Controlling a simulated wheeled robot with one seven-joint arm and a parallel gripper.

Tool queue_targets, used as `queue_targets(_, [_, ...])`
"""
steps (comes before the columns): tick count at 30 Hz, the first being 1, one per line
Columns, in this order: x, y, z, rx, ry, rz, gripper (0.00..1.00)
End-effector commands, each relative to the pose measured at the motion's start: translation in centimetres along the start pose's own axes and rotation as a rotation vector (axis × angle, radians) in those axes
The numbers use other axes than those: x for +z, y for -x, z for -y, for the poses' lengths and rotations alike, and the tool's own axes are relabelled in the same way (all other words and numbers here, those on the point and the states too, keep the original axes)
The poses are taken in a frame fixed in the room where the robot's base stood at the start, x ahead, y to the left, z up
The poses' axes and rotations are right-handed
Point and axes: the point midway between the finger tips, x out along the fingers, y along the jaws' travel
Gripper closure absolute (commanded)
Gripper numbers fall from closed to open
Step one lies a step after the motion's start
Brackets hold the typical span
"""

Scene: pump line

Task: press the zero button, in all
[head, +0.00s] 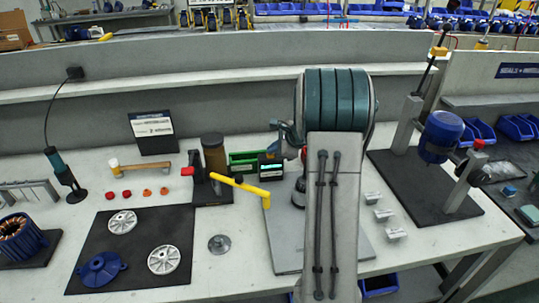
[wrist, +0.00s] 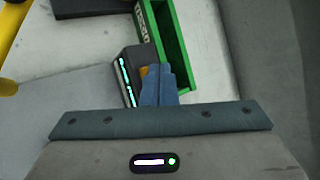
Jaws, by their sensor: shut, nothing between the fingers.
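A small black device with a lit teal display (head: 271,167) stands on the bench, left of my arm. It also shows in the wrist view (wrist: 128,82), display edge-on to the left. A small orange patch (wrist: 143,71) shows on its top, partly hidden by my fingers; it looks like a button, but no label is readable. My gripper (wrist: 157,70) is shut and empty, its blue fingertips over the device's right part, right beside the orange patch. I cannot tell whether they touch it. In the head view my arm hides part of the area.
A green bin (wrist: 170,40) stands right behind the device. A yellow-handled lever (head: 238,186) reaches close to the device on the left. A black stand with a blue motor (head: 440,135) is at right.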

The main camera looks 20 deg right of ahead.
Motion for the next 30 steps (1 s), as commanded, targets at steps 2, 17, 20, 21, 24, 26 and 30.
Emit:
queue_targets(2, [0.0,0.0,0.0,0.001,0.000,-0.001,1.00])
queue_targets(17, [0.7,1.0,0.7,0.000,0.001,0.000,1.00])
queue_targets(20, [0.9,1.2,0.9,0.001,0.001,0.000,1.00])
queue_targets(21, [0.9,1.2,0.9,0.001,0.001,0.000,1.00])
queue_targets(24, [0.9,1.2,0.8,0.001,0.000,0.000,1.00])
queue_targets(26, [0.9,1.2,0.8,0.001,0.000,0.000,1.00])
queue_targets(30, [0.9,1.3,0.9,0.001,0.000,0.000,1.00])
